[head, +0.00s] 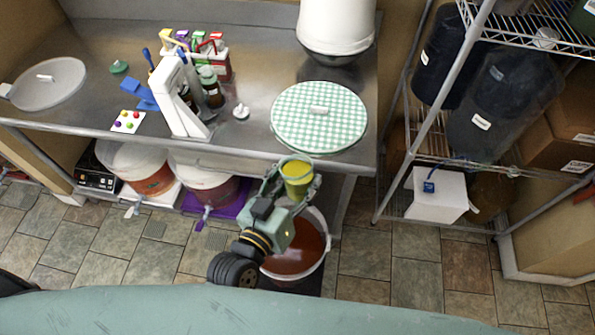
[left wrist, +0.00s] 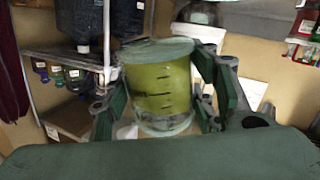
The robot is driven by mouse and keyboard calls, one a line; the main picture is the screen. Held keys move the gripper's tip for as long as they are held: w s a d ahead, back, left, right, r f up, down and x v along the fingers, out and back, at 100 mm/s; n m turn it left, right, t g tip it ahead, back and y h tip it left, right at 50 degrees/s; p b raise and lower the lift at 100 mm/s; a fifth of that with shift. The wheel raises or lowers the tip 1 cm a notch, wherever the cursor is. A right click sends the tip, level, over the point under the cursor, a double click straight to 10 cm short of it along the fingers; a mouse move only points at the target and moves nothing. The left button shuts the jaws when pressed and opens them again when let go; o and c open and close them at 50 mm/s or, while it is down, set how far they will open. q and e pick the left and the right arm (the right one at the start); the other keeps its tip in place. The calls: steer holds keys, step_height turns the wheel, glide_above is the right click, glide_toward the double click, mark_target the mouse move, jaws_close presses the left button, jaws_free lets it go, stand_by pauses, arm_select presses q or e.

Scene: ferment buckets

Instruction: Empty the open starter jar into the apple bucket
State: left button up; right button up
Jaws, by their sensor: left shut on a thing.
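The starter jar (head: 297,180), clear with yellow-green contents, is held between the fingers of my left gripper (head: 296,183). It looks about upright in the head view. In the left wrist view the jar (left wrist: 158,85) fills the space between both fingers, with dark level marks on its side. The jar hangs above the far side of an open bucket (head: 322,262) with a white rim and red-brown liquid, standing on the floor. No label shows to tell which bucket is the apple one. My left gripper and arm hide part of this bucket. My right gripper is not in view.
Two other buckets, one with orange-red liquid (head: 152,180) and one darker (head: 208,188), stand under the steel table (head: 60,120). A green-checked cloth-like lid (head: 318,116) lies near the table's front edge. A wire shelf (head: 450,155) with large bottles stands right.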

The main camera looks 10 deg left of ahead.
arm_select(q)
step_height(320, 180, down, 4)
steer(key=shift+f, duration=0.1)
steer(key=shift+n, duration=0.3)
step_height(320, 180, down, 5)
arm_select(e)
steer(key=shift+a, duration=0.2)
arm_select(q)
steer(key=shift+f, duration=0.1)
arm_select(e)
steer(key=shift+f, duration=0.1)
arm_select(q)
step_height(320, 180, down, 29)
steer(key=n+g+b, duration=0.3)
steer(key=n+b, duration=0.1)
steer(key=b, duration=1.5)
steer(key=shift+s+d+n+h, duration=0.3)
steer(key=shift+s+n+h, duration=0.05)
steer(key=shift+n+h, duration=0.05)
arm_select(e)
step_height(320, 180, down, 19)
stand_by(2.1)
